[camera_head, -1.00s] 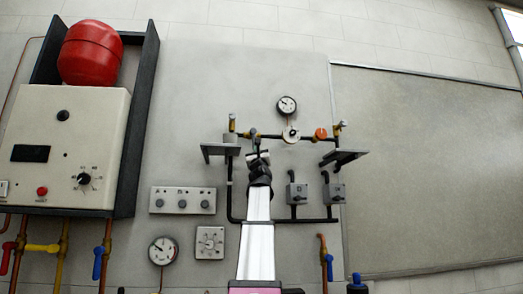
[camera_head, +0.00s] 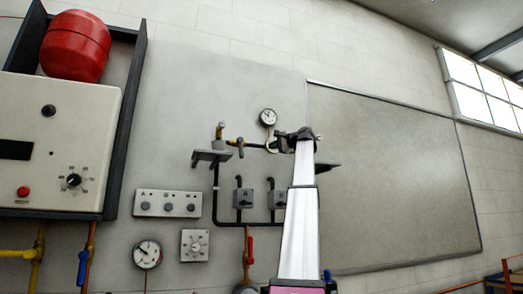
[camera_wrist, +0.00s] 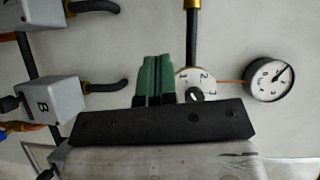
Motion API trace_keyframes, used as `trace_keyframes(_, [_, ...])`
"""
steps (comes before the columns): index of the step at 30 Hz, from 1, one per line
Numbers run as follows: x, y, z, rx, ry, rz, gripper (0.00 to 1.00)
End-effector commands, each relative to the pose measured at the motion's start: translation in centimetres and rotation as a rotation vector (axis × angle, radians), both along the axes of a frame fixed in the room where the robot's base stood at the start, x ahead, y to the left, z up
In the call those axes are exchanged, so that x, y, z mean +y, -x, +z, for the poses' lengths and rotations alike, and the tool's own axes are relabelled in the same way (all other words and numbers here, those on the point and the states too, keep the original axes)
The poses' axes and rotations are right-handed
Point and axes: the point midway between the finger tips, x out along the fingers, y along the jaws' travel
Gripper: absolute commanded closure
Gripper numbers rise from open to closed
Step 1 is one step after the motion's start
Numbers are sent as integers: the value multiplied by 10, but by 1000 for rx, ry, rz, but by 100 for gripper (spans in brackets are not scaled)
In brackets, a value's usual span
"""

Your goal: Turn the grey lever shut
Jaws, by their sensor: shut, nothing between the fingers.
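My gripper (camera_head: 280,138) is right of the lever, close to the dial and apart from the lever. In the wrist view its green fingers (camera_wrist: 157,80) are together and empty, beside the numbered dial (camera_wrist: 195,78). The lever does not show in the wrist view; only a brass fitting (camera_wrist: 193,4) shows at the top edge. My arm hides the right part of the pipe.
A round gauge (camera_head: 267,117) sits above the pipe. Grey boxes A (camera_head: 243,198) and B (camera_wrist: 52,100) with bent pipes are below it. A large framed panel (camera_head: 400,180) stands at right.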

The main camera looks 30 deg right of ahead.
Motion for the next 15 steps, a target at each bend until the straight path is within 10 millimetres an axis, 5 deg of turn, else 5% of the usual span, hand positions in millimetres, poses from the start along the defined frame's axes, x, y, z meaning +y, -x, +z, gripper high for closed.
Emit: trace_keyframes(15, [31,-82,-5,-3,-1,3,100])
